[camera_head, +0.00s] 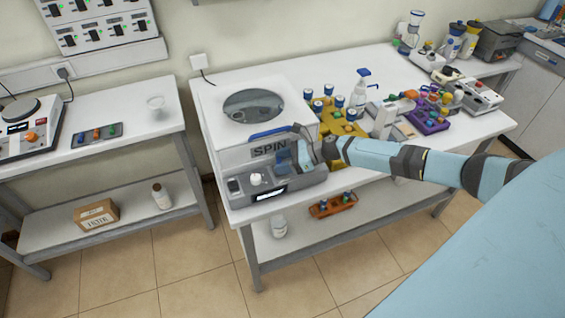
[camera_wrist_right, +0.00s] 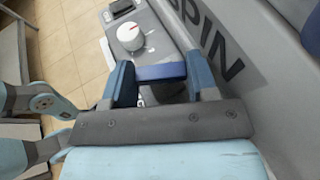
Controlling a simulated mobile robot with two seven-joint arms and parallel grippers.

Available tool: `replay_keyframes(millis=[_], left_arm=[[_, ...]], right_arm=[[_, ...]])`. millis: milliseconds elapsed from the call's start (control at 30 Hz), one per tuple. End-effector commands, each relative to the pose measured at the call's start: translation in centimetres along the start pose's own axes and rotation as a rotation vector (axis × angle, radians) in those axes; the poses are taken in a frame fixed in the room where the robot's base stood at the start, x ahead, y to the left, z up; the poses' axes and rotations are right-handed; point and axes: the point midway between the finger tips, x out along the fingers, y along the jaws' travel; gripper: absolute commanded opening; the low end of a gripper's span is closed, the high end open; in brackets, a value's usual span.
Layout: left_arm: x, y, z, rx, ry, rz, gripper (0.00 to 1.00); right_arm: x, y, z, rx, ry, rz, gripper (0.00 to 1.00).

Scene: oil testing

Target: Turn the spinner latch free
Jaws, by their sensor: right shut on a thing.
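The spinner (camera_head: 222,150) is a grey and white machine marked SPIN with a round window in its lid. It stands at the left end of the middle table. My right gripper (camera_head: 293,156) is at its front face, just right of the lettering. In the right wrist view my right gripper (camera_wrist_right: 162,80) has its two blue fingers on either side of a dark blue latch (camera_wrist_right: 161,72) and is shut on it. The latch is mostly hidden by the gripper in the head view. My left gripper is not in view.
A white knob (camera_wrist_right: 130,36) sits on the front panel near the fingers. A yellow rack (camera_head: 338,122) with blue-capped vials, a pump bottle (camera_head: 360,95) and a purple rack (camera_head: 428,119) stand to the right. A left table (camera_head: 120,145) stands across a gap.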

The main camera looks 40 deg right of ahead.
Motion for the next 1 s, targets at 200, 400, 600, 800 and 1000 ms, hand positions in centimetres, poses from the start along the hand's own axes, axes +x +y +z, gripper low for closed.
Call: replay_keyframes(millis=[200, 400, 600, 800, 1000], left_arm=[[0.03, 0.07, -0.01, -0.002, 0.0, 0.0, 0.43], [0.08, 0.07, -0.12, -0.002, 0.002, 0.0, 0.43], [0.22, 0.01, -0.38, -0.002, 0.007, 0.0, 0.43], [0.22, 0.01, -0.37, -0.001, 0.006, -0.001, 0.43], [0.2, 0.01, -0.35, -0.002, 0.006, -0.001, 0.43]], right_arm=[[0.0, -0.03, 0.05, -0.002, -0.001, 0.003, 0.29], [0.0, -0.03, 0.07, -0.001, -0.001, 0.002, 0.6], [-0.03, -0.12, 0.09, -0.001, -0.001, 0.0, 0.79], [-0.08, -0.25, 0.16, -0.002, -0.002, -0.003, 0.79], [-0.12, -0.35, 0.22, -0.002, -0.002, -0.005, 0.79]])
